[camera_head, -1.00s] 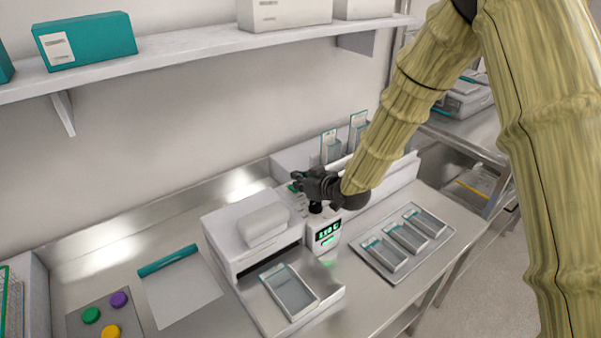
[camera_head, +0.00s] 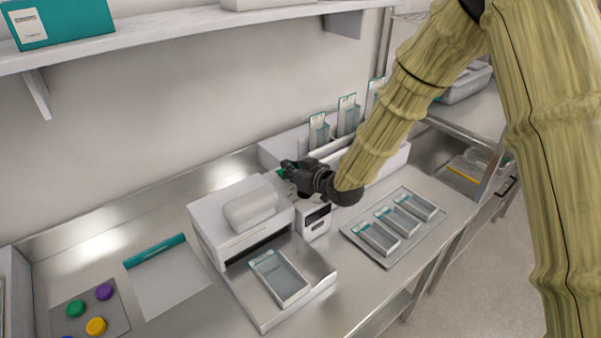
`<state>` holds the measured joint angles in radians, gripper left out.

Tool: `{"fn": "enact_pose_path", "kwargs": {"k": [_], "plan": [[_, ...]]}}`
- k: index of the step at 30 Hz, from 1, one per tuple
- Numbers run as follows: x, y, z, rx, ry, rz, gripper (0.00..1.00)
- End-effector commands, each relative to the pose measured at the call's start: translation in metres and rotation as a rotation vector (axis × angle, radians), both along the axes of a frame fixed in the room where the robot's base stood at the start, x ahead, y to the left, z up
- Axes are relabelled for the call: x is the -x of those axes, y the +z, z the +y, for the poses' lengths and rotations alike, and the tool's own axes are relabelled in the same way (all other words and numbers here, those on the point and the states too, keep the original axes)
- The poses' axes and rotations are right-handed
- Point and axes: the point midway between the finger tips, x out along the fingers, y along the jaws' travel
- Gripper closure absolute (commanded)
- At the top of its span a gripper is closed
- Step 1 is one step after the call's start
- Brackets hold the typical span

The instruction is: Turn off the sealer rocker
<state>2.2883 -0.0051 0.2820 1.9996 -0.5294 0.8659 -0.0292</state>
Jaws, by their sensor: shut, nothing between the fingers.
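The white sealer (camera_head: 207,228) stands on the steel counter, with a rounded cover on top and a tray in front. Its small display (camera_head: 317,216) on the right-hand housing is dark. My gripper (camera_head: 289,169) is shut and empty, just above the top of that housing, toward its back. A small green patch (camera_head: 281,173) shows right beside the fingertips. The rocker itself cannot be made out clearly behind my gripper, nor can I tell whether the fingers touch it.
A clear-fronted pouch (camera_head: 280,277) lies on the sealer's front tray. A metal tray (camera_head: 386,258) with several pouches is to the right. Upright pouches (camera_head: 347,116) stand behind. A wall shelf (camera_head: 180,48) runs above. Coloured buttons (camera_head: 96,326) are at the front left.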

Motion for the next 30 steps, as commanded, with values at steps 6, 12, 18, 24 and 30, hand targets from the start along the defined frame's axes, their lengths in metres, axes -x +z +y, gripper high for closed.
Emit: {"fn": "enact_pose_path", "kwargs": {"k": [6,12,18,24,30], "plan": [[0.000,0.003,-0.001,0.000,-0.001,0.000,1.00],[0.000,0.010,-0.002,0.001,-0.002,0.000,1.00],[0.000,0.017,-0.002,0.001,-0.002,0.000,1.00],[0.000,0.017,-0.002,0.001,-0.002,0.000,1.00],[0.000,0.018,-0.002,0.001,-0.002,0.000,1.00]]}}
